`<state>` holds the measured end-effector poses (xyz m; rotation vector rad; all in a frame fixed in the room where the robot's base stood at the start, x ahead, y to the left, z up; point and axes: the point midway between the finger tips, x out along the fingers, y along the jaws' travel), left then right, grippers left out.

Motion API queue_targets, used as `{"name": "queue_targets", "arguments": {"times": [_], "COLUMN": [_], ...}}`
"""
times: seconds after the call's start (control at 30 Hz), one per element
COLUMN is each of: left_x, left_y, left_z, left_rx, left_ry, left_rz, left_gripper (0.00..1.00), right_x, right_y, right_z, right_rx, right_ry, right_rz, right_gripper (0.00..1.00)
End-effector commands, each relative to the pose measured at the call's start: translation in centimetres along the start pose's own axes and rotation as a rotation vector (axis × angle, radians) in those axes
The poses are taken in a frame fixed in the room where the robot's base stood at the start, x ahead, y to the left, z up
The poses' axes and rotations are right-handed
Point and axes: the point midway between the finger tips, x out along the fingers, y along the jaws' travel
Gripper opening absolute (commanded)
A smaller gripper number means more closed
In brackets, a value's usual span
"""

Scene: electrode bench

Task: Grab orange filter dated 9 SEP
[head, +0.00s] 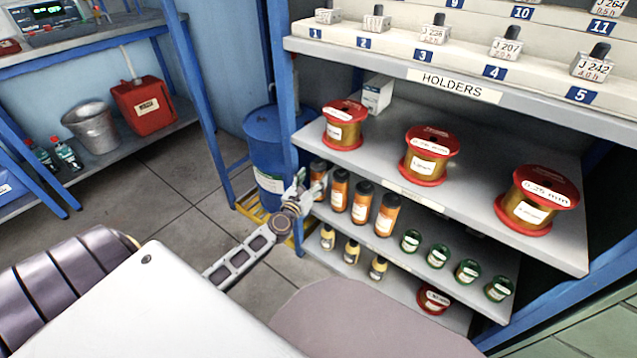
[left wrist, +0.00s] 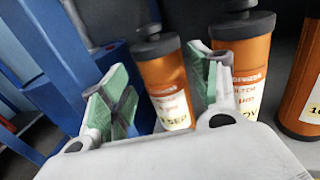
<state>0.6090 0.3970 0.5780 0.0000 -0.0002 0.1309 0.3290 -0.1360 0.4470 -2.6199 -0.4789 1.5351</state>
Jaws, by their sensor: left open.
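Several orange filters with black caps stand in a row on the middle shelf, the leftmost (head: 318,172) beside my left gripper (head: 299,192). In the left wrist view, an orange filter (left wrist: 168,85) stands upright between the two green-padded fingers of the left gripper (left wrist: 162,88). Its label reads "SEP"; the day number is partly hidden. The fingers are open, with visible space on the filter's left side. A second filter (left wrist: 250,55) stands just right of the right finger, its label ending in "OV". My right gripper is not in view.
A blue rack post (head: 283,90) rises close to the gripper, with a blue drum (head: 268,150) behind it. Green-capped jars (head: 438,255) stand right of the filters. Red wire spools (head: 430,155) sit on the shelf above. Small dark-topped bottles (head: 351,250) stand below.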

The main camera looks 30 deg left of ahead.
Motion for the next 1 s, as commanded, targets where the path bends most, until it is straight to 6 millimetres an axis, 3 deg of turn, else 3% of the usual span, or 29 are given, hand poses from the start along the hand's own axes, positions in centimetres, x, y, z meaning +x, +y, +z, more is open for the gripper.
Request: {"name": "queue_targets", "arguments": {"times": [0.6,1.0], "left_x": [4.2,4.8], "left_y": [-0.1,-0.1], "left_z": [0.3,0.2], "left_rx": [0.000,0.000], "left_ry": [0.000,0.001], "left_rz": [0.000,0.000], "left_gripper": [0.62,0.62], "right_x": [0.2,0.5], "right_y": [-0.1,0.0], "right_z": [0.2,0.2], "right_rx": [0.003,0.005], "right_ry": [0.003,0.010], "right_rz": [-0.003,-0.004], "right_gripper": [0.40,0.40]}}
